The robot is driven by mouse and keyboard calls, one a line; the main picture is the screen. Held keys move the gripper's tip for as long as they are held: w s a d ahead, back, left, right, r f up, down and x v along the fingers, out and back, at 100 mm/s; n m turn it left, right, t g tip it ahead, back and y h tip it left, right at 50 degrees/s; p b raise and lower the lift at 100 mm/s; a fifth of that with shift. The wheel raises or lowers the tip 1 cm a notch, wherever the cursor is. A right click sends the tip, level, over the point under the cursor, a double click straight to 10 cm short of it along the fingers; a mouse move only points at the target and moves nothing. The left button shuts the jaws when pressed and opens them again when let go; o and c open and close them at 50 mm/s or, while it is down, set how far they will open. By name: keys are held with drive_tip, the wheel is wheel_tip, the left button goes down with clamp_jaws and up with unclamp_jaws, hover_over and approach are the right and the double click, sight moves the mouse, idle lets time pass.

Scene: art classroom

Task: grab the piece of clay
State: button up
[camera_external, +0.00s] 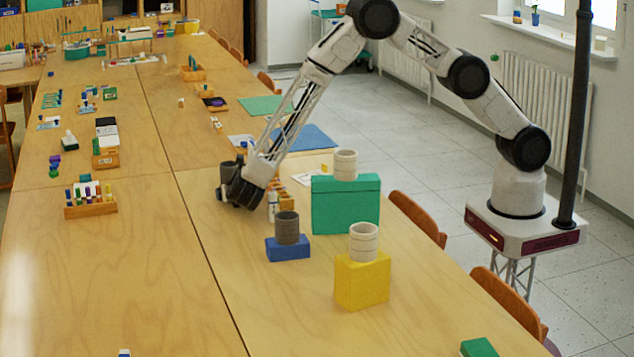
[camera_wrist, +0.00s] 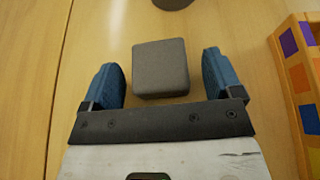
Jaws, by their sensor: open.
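The piece of clay looks to be the grey block (camera_wrist: 160,68) with rounded edges, lying on the wooden table in the wrist view. My gripper (camera_wrist: 160,76) is open, with one blue finger to the left of the block and one to its right. A narrow gap shows on each side, so neither finger appears to touch it. In the external view my gripper (camera_external: 238,192) is low over the table, pointing down. I cannot make out the block there; my gripper seems to hide it.
A blue block (camera_external: 288,250) bearing a dark cup (camera_external: 287,227) stands close to my gripper. A green block (camera_external: 346,207) and a yellow block (camera_external: 362,283) bear pale cups. An orange box with coloured squares (camera_wrist: 299,80) is at right in the wrist view.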

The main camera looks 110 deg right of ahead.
idle(0.5)
drive_tip(key=c, duration=1.1)
drive_tip(key=shift+r, duration=0.1)
drive_tip(key=shift+r, duration=4.9)
